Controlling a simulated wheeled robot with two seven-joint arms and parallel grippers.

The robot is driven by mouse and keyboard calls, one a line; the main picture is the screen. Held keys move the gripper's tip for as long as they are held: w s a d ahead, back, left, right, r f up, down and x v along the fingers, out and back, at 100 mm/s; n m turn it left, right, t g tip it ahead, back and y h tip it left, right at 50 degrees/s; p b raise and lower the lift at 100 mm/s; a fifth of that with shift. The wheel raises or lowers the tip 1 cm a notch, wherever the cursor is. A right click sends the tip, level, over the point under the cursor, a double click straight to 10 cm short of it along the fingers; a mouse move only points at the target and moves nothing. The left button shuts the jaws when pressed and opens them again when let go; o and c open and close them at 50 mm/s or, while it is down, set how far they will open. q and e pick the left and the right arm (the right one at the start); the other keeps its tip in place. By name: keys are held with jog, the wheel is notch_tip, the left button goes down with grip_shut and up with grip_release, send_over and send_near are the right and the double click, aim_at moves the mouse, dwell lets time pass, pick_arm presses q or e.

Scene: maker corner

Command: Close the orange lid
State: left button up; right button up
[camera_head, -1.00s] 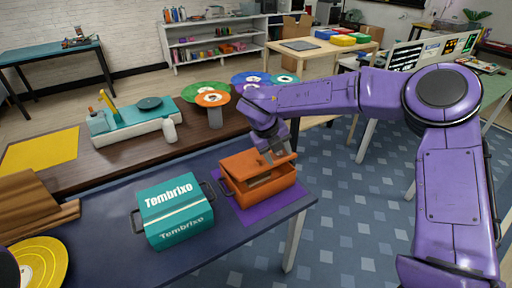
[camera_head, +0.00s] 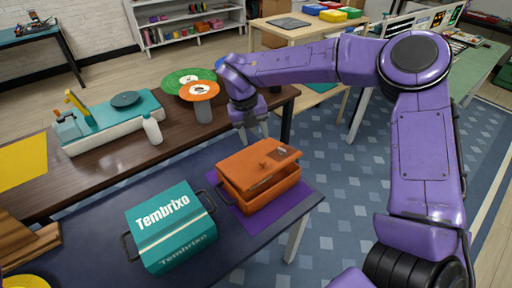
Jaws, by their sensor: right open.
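The orange box (camera_head: 266,198) sits on a purple mat (camera_head: 310,203) at the right end of the dark blue table. Its orange lid (camera_head: 252,161) lies over most of the top, slightly tilted. A dark gap shows between the lid's edge and the box's rim, so the lid is not flush. My right gripper (camera_head: 254,137) is open and empty, fingers pointing down, just behind and above the lid's far edge. It looks apart from the lid. My left gripper is not in view.
A teal Tembrixo box (camera_head: 172,228) with dark handles stands left of the orange box. A brown bench (camera_head: 120,165) behind holds a teal and white machine (camera_head: 108,125), a white bottle (camera_head: 152,129) and round discs on a stand (camera_head: 198,90).

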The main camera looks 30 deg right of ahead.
jog(key=p, duration=0.1)
send_over(259, 166)
notch_tip(259, 166, down, 8)
jog(key=shift+w+r, duration=0.1)
jog(key=shift+r, duration=0.05)
grip_shut()
dwell(1.1)
grip_release()
